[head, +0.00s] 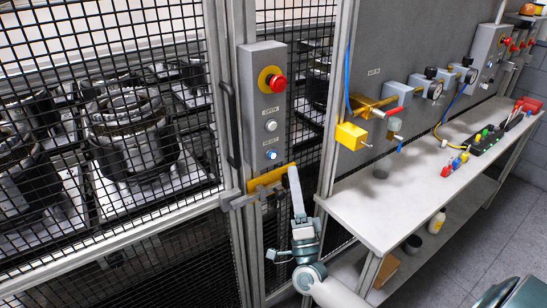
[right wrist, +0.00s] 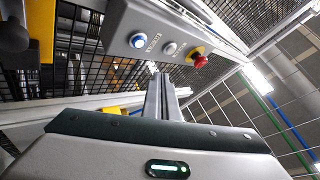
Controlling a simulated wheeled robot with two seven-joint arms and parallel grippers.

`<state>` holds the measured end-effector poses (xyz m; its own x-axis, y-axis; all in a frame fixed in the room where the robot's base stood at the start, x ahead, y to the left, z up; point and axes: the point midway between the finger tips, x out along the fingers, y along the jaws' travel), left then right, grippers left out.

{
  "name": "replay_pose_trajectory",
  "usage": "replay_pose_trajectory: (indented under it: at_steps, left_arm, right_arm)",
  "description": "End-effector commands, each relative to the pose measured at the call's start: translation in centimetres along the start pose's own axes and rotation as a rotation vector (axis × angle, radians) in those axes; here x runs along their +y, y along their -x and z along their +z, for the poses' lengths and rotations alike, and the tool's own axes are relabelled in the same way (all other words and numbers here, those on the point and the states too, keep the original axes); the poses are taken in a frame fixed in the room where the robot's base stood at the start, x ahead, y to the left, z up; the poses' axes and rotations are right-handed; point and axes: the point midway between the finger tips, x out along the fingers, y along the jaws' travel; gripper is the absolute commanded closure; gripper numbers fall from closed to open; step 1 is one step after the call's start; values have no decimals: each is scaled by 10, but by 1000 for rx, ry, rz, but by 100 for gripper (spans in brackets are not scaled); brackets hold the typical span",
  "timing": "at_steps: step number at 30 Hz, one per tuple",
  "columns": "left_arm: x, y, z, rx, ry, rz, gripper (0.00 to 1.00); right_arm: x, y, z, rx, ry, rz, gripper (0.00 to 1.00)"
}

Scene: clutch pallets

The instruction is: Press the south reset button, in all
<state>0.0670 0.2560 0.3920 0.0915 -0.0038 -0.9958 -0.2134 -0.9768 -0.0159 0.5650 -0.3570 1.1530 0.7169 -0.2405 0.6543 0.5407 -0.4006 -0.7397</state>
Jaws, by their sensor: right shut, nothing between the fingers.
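A grey control box (head: 264,100) hangs on the fence post. It carries a red mushroom button on a yellow collar (head: 277,83), a white button (head: 271,125) and, lowest, a blue lit button (head: 271,154) with a label above it that seems to read RESET. In the right wrist view the blue button (right wrist: 137,40) is nearest the fingertips, apart from them. My right gripper (head: 292,172) is shut and empty, just below and right of the blue button. It also shows in the right wrist view (right wrist: 161,80). My left gripper is not in view.
A yellow latch bar (head: 270,179) sits right under the box, close to my right gripper. Mesh fencing (head: 90,50) encloses machinery on the left. A workbench (head: 375,205) with gauges and tools stands at right. Open floor (head: 460,245) lies beyond its front.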

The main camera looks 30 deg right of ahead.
Motion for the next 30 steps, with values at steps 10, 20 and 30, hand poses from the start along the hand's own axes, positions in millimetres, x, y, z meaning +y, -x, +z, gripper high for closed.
replay_pose_trajectory:
  at_steps: [10,20,30]
  left_arm:
    - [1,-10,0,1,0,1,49]
    - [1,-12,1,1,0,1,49]
    - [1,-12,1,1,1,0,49]
  right_arm:
    - [21,-26,20,0,0,0,100]
    - [26,-36,26,-1,0,1,100]
    - [26,-36,26,-1,0,1,100]
